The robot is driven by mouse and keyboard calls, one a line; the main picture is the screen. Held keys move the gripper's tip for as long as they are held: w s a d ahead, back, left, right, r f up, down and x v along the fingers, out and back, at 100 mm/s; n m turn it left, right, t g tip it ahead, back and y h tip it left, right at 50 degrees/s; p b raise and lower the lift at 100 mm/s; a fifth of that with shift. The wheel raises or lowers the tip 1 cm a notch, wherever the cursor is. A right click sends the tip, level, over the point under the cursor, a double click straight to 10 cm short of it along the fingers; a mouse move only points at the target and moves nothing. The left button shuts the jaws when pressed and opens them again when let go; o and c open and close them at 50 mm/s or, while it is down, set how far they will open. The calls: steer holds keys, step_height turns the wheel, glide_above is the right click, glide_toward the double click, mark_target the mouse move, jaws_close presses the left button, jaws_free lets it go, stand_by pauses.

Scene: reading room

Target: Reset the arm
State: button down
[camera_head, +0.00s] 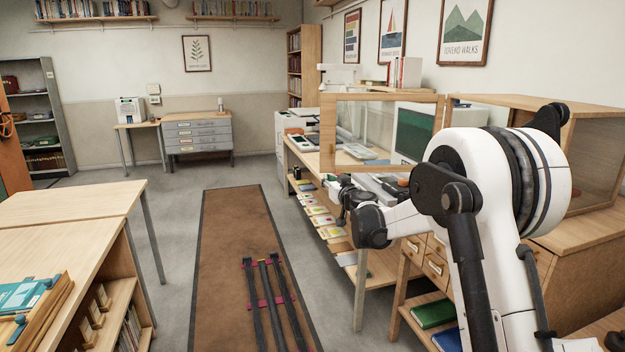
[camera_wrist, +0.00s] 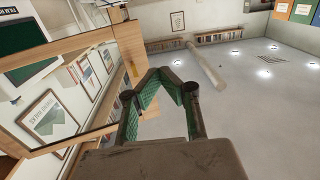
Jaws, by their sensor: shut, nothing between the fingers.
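My gripper (camera_head: 342,186) is at the end of my white arm, right of the middle in the head view, small and dark there. In the wrist view its fingers (camera_wrist: 160,78), with green inner pads, come together at the tips and hold nothing. The wrist camera looks upward at the ceiling (camera_wrist: 235,85) and upper walls. An open wood-framed glass door (camera_head: 328,133) stands just above and behind my gripper in the head view. Its frame (camera_wrist: 127,52) also runs close to the left of the fingers in the wrist view.
A wood-framed case (camera_head: 590,150) stands at the right, behind my arm. A long wooden workbench (camera_head: 300,152) with a lower shelf of cards runs behind my gripper. A pale wooden table (camera_head: 75,205) stands at the left. A brown floor strip (camera_head: 228,235) with dark rails lies between.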

steer(key=s+a+r+n+g+y, duration=0.15)
steer(key=s+r, duration=0.25)
steer(key=s, duration=0.9)
steer(key=s+r+m+g+h, duration=0.1)
steer(key=s+r+g, duration=0.25)
steer(key=s, duration=1.05)
steer(key=s+d+f+m+g+h, duration=0.1)
steer(key=s+d+f, duration=0.2)
steer(key=s, duration=0.8)
steer(key=s+d+f+m+g+h, duration=0.1)
steer(key=s+d+f, duration=0.3)
steer(key=s, duration=0.8)
steer(key=s+d+f+m+g+h, duration=0.1)
steer(key=s+d+f+g+h, duration=0.2)
steer(key=s+f, duration=0.3)
steer(key=s, duration=0.5)
steer(key=shift+s+d+f+m, duration=0.2)
steer(key=shift+s+f+m, duration=0.15)
